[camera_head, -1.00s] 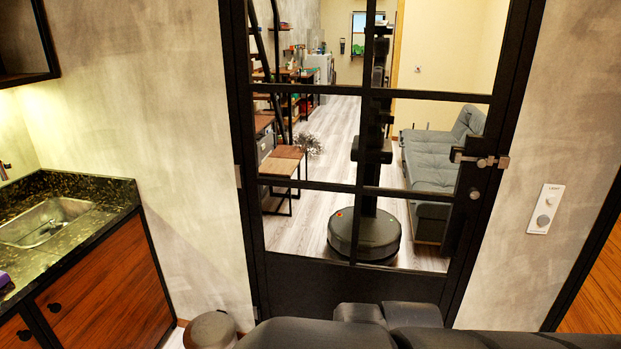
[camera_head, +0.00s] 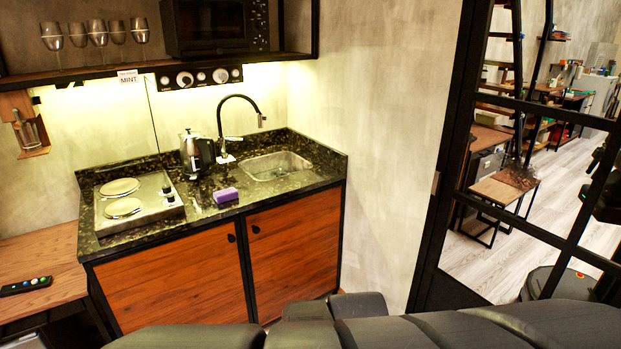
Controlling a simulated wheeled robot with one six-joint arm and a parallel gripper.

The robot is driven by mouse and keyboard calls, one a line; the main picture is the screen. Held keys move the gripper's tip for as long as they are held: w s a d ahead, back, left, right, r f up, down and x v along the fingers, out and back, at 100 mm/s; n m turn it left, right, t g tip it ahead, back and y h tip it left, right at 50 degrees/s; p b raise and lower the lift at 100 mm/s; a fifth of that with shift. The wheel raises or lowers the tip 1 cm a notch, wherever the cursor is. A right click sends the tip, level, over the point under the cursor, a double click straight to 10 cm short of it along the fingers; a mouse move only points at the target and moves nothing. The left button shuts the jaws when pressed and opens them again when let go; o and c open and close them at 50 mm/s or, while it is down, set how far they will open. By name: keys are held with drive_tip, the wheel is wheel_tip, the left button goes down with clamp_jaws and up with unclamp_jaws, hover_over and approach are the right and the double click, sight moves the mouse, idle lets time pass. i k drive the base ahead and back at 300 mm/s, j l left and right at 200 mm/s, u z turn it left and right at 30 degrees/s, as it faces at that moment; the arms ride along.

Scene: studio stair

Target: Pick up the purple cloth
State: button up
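A small purple item, which I take for the purple cloth (camera_head: 226,195), lies on the dark speckled counter (camera_head: 262,200). It sits near the counter's front edge, left of the sink and right of the hob. It looks like a compact block, and I cannot tell whether it is folded. Dark grey parts of my arm cross the bottom of the view. My gripper is not in view.
A kettle (camera_head: 196,153) stands behind the purple item, beside a tall black tap (camera_head: 222,125). The sink (camera_head: 276,166) is to the right and the hob (camera_head: 138,203) to the left. A shelf with glasses (camera_head: 85,38) and a microwave (camera_head: 216,26) hangs above. A black-framed glass door (camera_head: 446,165) stands at right.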

sight(231, 193)
drive_tip(key=u, duration=0.55)
drive_tip(key=z, duration=1.85)
drive_tip(key=u, duration=2)
drive_tip(key=i+u, duration=0.2)
drive_tip(key=i, duration=0.25)
drive_tip(key=i+l+u, duration=0.15)
drive_tip(key=i, duration=0.35)
drive_tip(key=i+l+u, duration=0.2)
drive_tip(key=i, duration=0.25)
drive_tip(key=i+l+u, duration=0.2)
drive_tip(key=i, duration=0.25)
drive_tip(key=i+l+u, duration=0.2)
drive_tip(key=i+l, duration=0.1)
drive_tip(key=i, duration=0.1)
